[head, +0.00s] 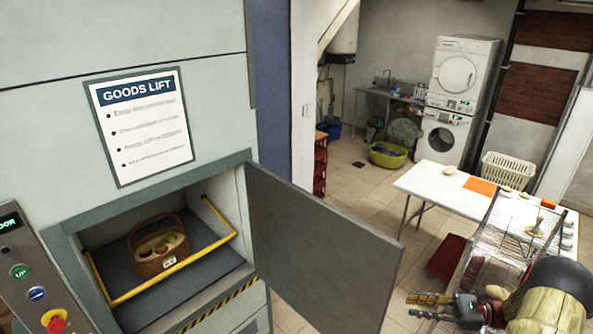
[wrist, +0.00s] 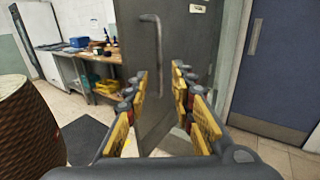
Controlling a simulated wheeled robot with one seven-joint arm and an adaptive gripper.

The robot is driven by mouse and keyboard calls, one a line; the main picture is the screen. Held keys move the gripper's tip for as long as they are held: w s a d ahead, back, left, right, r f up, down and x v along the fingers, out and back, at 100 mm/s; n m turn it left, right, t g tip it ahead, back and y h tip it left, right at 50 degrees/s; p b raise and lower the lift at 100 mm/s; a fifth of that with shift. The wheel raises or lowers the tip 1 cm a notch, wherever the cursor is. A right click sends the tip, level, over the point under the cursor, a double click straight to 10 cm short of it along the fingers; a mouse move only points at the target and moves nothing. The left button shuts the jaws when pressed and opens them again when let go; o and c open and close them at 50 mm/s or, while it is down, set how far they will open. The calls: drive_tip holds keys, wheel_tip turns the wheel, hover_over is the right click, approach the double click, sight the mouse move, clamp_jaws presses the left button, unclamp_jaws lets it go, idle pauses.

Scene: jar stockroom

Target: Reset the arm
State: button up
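My gripper (head: 415,306) is at the lower right of the head view, pointing left, with its yellow-padded fingers apart. In the wrist view, the gripper (wrist: 160,85) is open and nothing shows between the pads except the background. My arm enters from the lower right corner of the head view. The gripper appears in front of a wire rack (head: 497,238) in the picture; I cannot tell whether they touch. A grey door with an upright handle (wrist: 157,50) stands beyond the fingers in the wrist view.
The goods lift door (head: 325,262) stands open. A wicker basket (head: 160,262) with jars sits inside the lift behind a yellow rail (head: 165,283). A white table (head: 425,184) stands at the right. A brown woven object (wrist: 28,130) is close at left in the wrist view. Floor shows mid-room.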

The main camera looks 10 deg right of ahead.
drive_tip(key=s+a+f+n+g+h+b, duration=0.1)
drive_tip(key=s+a+f+n+g+h, duration=0.45)
drive_tip(key=s+f, duration=0.2)
drive_tip(key=s+a+r+n+t+h+b, duration=0.1)
drive_tip(key=s+a+r+n+h+b, duration=0.1)
drive_tip(key=a, duration=0.5)
drive_tip(key=s+a+r+n+t+h+b, duration=0.1)
drive_tip(key=s+a+r+n+h+b, duration=0.2)
drive_tip(key=a+r+n+h+b, duration=0.2)
drive_tip(key=s+a+r+n+t+h+b, duration=0.1)
drive_tip(key=s+a+r+n+h+b, duration=0.1)
drive_tip(key=a+r+n+h+b, duration=0.2)
drive_tip(key=a+r+n+b, duration=0.2)
drive_tip(key=a+n+b, duration=0.2)
drive_tip(key=a+n, duration=0.2)
drive_tip(key=shift+s+a, duration=0.3)
drive_tip(key=shift+a, duration=0.4)
drive_tip(key=shift+r+n+t, duration=0.1)
drive_tip(key=shift+n+t, duration=0.15)
